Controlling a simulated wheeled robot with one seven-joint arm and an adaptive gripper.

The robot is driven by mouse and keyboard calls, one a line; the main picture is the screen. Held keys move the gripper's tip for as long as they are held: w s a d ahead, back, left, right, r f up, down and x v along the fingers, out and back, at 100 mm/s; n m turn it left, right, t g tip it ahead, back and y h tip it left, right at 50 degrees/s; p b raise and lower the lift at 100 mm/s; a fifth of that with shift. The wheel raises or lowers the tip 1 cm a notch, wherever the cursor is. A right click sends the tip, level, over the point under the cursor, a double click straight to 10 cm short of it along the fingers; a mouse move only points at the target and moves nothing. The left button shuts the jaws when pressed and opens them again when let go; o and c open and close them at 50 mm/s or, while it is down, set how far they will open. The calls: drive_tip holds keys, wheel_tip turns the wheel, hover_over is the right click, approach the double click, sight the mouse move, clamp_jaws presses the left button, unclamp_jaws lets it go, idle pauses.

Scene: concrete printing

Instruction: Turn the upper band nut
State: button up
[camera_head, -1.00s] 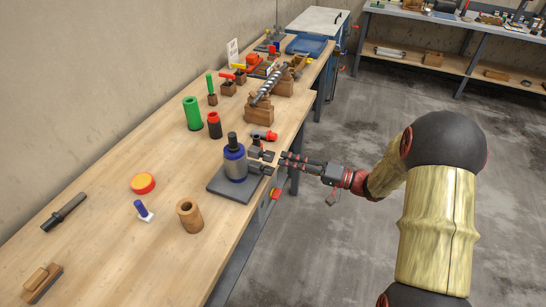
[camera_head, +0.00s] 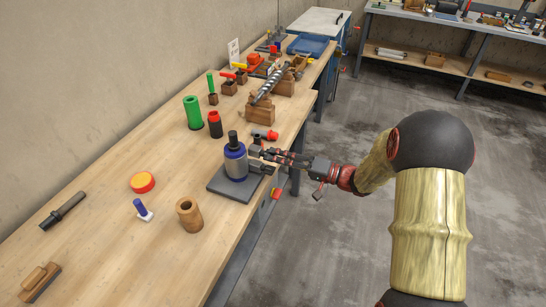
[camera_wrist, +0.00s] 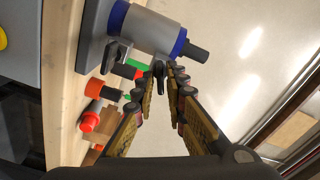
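A grey cylinder (camera_head: 235,168) with blue bands and a black top stands upright on a dark base plate (camera_head: 224,189). In the wrist view the cylinder (camera_wrist: 148,29) lies sideways, its black top to the right. The upper band nut (camera_wrist: 158,70), a dark winged piece, sticks out from the cylinder near the upper blue band. A second dark nut (camera_wrist: 112,54) is by the lower band. My gripper (camera_head: 266,153) is beside the cylinder at nut height. In the wrist view my gripper (camera_wrist: 163,78) is open, with the upper nut at its fingertips. I cannot tell whether they touch.
A red-tipped dark piece (camera_head: 265,135) lies just behind my gripper. A red-topped black cylinder (camera_head: 215,125) and a green cylinder (camera_head: 193,113) stand farther back. A wooden cup (camera_head: 189,215) stands in front. The bench's right edge is close under my arm.

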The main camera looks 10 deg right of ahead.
clamp_jaws()
drive_tip(key=m+p, duration=0.2)
drive_tip(key=m, duration=0.1)
idle(0.4)
drive_tip(key=shift+r+m+p, duration=0.1)
drive_tip(key=shift+m+p, duration=0.85)
drive_tip(key=shift+m, duration=0.05)
drive_tip(key=shift+o, duration=1.7)
unclamp_jaws()
drive_tip(key=shift+b, duration=0.3)
